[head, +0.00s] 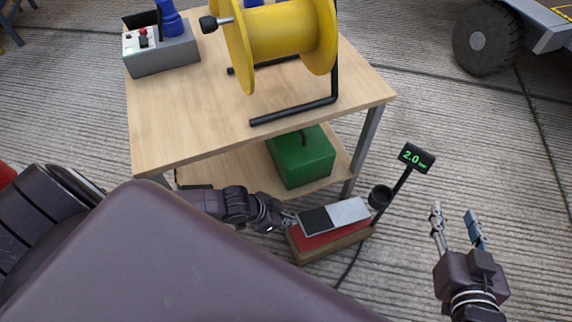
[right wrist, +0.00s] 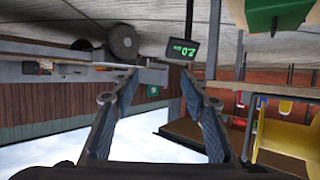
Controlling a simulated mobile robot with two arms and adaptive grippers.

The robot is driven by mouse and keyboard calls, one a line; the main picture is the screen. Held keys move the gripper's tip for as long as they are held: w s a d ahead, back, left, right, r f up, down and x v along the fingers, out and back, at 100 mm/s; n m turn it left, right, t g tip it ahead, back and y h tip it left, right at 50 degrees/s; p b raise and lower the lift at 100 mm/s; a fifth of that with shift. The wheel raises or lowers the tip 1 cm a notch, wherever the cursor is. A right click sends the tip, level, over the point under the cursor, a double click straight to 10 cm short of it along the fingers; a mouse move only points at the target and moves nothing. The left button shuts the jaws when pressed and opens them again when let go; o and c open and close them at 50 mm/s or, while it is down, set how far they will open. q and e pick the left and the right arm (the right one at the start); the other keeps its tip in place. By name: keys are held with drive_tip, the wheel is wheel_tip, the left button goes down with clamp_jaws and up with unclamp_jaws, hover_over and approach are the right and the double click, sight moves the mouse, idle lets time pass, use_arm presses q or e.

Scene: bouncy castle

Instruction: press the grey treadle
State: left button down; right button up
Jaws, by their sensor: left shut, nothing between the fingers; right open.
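The grey treadle (head: 350,211) is a sloping plate with a black pad at its left end, on a red body over a wooden block on the floor. My left gripper (head: 290,219) is shut and empty at the treadle's left end, by the black pad; I cannot tell whether it touches. My right gripper (head: 455,217) is open and empty, to the right of the treadle and apart from it. Its open fingers also show in the right wrist view (right wrist: 158,78). A display (head: 416,157) on a black post behind the treadle reads 2.0 in green.
A wooden table (head: 200,115) stands behind, carrying a yellow reel (head: 290,40) on a black stand and a grey control box (head: 165,55). A green box (head: 302,160) sits on its lower shelf. A dark hose runs from the treadle.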

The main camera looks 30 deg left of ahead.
use_arm(q)
drive_tip(key=shift+v, duration=0.8)
use_arm(e)
drive_tip(key=shift+s+d+f+g+h, duration=0.1)
drive_tip(key=shift+s+d+f+g, duration=0.1)
drive_tip(key=shift+s+f+g, duration=0.3)
drive_tip(key=shift+s+d+f+g+h, duration=0.1)
drive_tip(key=shift+s+d+f+g, duration=0.15)
drive_tip(key=shift+f, duration=0.45)
drive_tip(key=shift+s+d+f+g+h, duration=0.15)
drive_tip(key=shift+s+f+g, duration=0.1)
drive_tip(key=shift+s+f, duration=0.3)
use_arm(q)
drive_tip(key=shift+s+f, duration=0.1)
use_arm(e)
drive_tip(key=shift+w, duration=0.15)
